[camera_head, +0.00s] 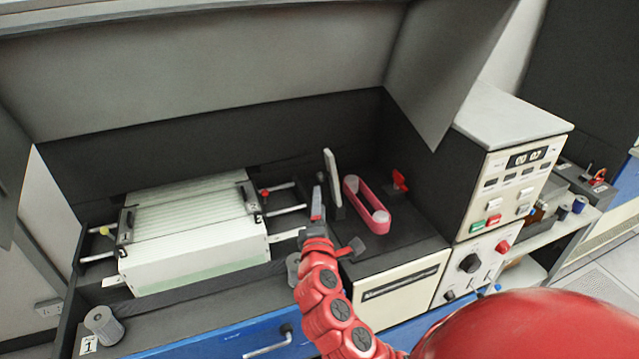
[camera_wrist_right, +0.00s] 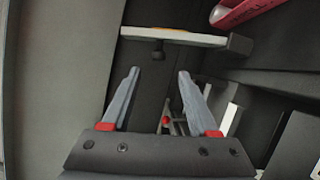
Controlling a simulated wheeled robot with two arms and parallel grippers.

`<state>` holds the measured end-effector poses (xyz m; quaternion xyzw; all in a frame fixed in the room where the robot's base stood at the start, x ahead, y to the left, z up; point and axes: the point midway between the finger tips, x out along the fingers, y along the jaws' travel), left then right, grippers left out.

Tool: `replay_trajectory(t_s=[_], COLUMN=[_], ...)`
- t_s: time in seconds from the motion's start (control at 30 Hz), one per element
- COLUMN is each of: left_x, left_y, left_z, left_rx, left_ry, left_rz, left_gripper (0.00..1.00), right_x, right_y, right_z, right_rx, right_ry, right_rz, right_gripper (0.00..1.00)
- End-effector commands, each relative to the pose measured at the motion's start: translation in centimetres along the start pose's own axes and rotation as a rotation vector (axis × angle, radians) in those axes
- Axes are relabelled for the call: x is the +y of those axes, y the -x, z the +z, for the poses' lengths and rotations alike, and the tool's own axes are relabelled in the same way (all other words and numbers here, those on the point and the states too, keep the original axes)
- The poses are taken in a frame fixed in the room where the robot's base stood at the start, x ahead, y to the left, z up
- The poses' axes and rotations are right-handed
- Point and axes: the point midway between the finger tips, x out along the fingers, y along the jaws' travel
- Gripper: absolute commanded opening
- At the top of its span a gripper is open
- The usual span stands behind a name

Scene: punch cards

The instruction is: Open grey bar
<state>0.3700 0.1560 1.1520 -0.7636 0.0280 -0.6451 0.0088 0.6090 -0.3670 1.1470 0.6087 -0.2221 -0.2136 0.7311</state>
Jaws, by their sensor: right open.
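The grey bar (camera_head: 331,175) is a pale flat bar standing upright and slightly tilted beside the pink belt, on the dark deck of the machine. In the right wrist view the grey bar (camera_wrist_right: 180,37) lies across the picture beyond the fingertips, with a dark block at its right end. My right gripper (camera_head: 318,195) is just left of and in front of the bar. In the wrist view my right gripper (camera_wrist_right: 158,80) is open, with nothing between its fingers and a gap to the bar. My left gripper is not in view.
A pink belt loop (camera_head: 366,204) and a red lever (camera_head: 400,180) are right of the bar. A stack of cards (camera_head: 190,225) in a tray stands left. A control box (camera_head: 515,180) stands right. A dark hood wall closes the back.

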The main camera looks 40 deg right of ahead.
Motion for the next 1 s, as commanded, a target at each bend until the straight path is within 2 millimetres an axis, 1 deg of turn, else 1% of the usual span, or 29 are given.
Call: replay_trajectory(t_s=[0.03,0.2,0.4,0.5,0.67,0.93,1.0], left_x=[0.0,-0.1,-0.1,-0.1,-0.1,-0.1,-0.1], left_y=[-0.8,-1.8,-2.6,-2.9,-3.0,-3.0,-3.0], left_z=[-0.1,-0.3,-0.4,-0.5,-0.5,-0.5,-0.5], left_rx=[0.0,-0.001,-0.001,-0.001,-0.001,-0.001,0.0], left_ry=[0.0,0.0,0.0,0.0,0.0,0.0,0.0], left_rz=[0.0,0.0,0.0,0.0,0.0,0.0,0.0], left_gripper=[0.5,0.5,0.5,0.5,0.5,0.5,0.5], right_x=[0.5,0.4,0.3,0.2,0.1,0.0,0.0], right_y=[-1.0,-4.2,-7.0,-7.9,-8.6,-8.6,-8.6], right_z=[0.1,0.2,0.1,0.1,0.0,-0.1,-0.1], right_rx=[-0.004,-0.005,-0.001,-0.002,0.0,0.001,0.001], right_ry=[-0.001,-0.001,-0.001,0.0,0.001,0.001,0.001], right_rz=[-0.001,-0.003,0.0,-0.001,-0.001,0.0,0.0], right_gripper=[0.6,0.6,0.6,0.6,0.6,0.6,0.48])
